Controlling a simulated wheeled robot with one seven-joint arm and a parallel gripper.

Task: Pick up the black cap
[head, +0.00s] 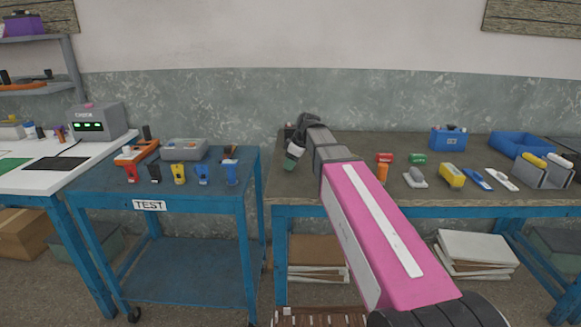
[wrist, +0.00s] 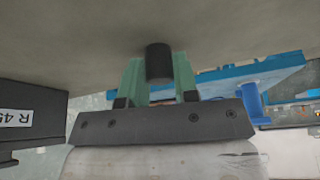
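In the wrist view the black cap (wrist: 159,63) is a short, plain dark cylinder. It sits between the two green fingers of my gripper (wrist: 160,76), which flank it closely and appear to touch it on both sides. In the head view my gripper (head: 293,154) is at the left end of the brown workbench (head: 330,190), and the cap cannot be made out there. Whether the cap is clear of the surface behind it cannot be told.
A black box with an R 45 label (wrist: 28,118) is at the left of the wrist view. The blue TEST cart (head: 150,265) stands left of the bench, carrying a grey bin (head: 184,150) and several colored batteries. A blue tray (head: 519,146) lies at the bench's far right.

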